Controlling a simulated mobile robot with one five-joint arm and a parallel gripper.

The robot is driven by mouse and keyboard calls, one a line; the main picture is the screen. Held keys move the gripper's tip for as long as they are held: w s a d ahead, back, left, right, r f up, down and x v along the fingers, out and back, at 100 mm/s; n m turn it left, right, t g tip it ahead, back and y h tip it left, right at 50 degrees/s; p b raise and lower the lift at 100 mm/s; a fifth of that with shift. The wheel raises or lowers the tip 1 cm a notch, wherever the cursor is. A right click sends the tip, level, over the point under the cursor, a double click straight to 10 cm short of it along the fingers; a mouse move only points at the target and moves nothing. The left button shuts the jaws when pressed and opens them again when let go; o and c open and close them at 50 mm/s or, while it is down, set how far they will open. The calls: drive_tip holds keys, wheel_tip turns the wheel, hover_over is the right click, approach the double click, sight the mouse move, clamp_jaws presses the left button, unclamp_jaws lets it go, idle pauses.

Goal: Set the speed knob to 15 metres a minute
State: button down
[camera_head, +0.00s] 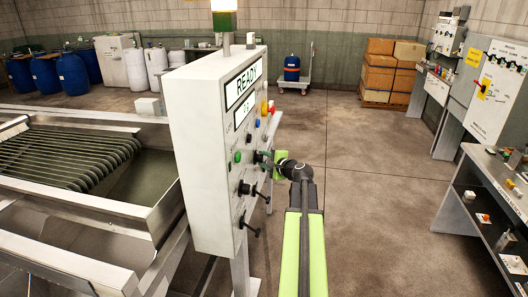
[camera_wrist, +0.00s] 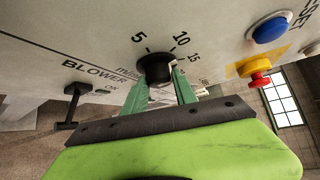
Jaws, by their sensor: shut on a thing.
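The speed knob (camera_wrist: 154,68) is a black round knob on the pale panel in the wrist view, with the numbers 5, 10 and 15 printed around it. My gripper (camera_wrist: 160,77) has its two green fingers on either side of the knob and is shut on it. The knob's pointer mark cannot be made out clearly. In the head view my gripper (camera_head: 267,158) reaches the face of the control cabinet (camera_head: 207,150) from the right and largely hides the knob. The upper display (camera_head: 244,84) reads READY; the lower display (camera_head: 243,110) shows small digits that look like 15 or 16.
A BLOWER lever (camera_wrist: 73,98) sits left of the knob in the wrist view. A red stop button (camera_wrist: 259,79) on yellow and a blue button (camera_wrist: 270,29) are to its right. The roller machine (camera_head: 75,150) stands left of the cabinet; open floor (camera_head: 370,170) lies right.

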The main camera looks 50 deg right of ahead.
drive_tip(key=p, duration=0.1)
drive_tip(key=m+g+y+p, duration=0.1)
drive_tip(key=p, duration=0.1)
drive_tip(key=shift+w+r+g, duration=0.1)
drive_tip(key=shift+r+g, duration=0.2)
drive_tip(key=shift+f+m+p, duration=0.1)
drive_tip(key=shift+m+p, duration=0.35)
drive_tip(key=shift+m, duration=0.05)
drive_tip(key=shift+a+g+y, duration=0.1)
drive_tip(key=shift+g+y, duration=0.2)
drive_tip(key=shift+y, duration=0.1)
drive_tip(key=c, duration=1)
unclamp_jaws()
drive_tip(key=p+v, duration=0.8)
drive_tip(key=v, duration=0.9)
